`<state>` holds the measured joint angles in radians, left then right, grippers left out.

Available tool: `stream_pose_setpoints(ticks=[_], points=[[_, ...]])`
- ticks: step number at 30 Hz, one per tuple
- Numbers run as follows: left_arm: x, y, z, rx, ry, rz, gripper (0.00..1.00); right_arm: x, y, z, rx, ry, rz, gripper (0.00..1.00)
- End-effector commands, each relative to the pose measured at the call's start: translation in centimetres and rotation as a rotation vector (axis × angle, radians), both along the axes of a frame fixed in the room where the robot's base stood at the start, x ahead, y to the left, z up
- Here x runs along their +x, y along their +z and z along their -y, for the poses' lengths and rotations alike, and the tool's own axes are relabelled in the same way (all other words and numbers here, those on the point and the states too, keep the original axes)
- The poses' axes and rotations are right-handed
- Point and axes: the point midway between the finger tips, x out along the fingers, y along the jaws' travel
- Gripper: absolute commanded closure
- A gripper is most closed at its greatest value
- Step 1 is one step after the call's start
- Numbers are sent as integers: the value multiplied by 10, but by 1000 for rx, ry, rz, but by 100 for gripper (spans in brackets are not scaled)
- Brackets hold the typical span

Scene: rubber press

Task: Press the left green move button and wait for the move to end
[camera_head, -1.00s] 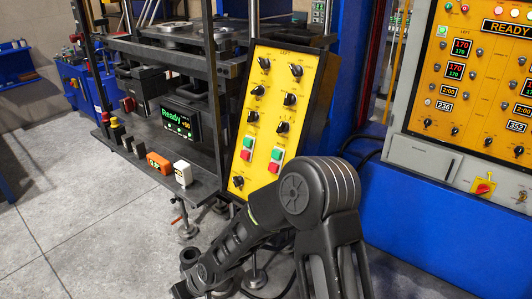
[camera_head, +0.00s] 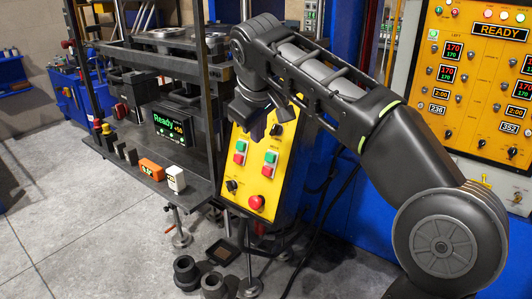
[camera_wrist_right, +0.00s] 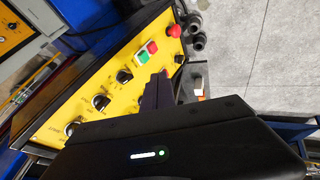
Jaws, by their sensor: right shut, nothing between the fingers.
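The yellow control panel (camera_head: 245,195) stands in the middle of the head view. Its left green button (camera_head: 241,146) sits above a red button (camera_head: 238,159); the right green button (camera_head: 271,157) sits above another red one. My right gripper (camera_head: 257,131) is shut and empty, pointing down in front of the panel, just above and between the two pairs. Whether it touches the panel I cannot tell. In the right wrist view the fingers (camera_wrist_right: 158,90) cover the left pair's area, while the right green button (camera_wrist_right: 142,57) shows beside them. My left gripper is not in view.
A red mushroom button (camera_head: 256,202) and a black knob (camera_head: 232,186) sit low on the panel. A small screen (camera_head: 176,123) reads "Ready" beside the press. Another yellow panel (camera_head: 485,70) at right also reads "READY". Cables hang right of the panel.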

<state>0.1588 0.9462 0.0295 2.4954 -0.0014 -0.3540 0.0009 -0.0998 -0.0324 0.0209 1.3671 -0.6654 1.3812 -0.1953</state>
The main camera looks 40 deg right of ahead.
Motion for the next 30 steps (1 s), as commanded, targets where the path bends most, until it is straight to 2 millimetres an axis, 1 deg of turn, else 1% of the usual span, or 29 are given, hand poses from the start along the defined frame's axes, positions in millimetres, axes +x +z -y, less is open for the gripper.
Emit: stream_pose_setpoints(ticks=[8,14,20,27,30], points=[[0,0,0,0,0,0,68,1,-1,0,1,0,0,100],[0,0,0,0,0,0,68,5,-10,3,1,-2,-3,100],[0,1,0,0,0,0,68,17,-33,10,1,0,-3,100],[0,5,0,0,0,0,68,38,-75,24,2,0,-4,100],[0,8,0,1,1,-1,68,45,-89,31,2,-2,-3,100]])
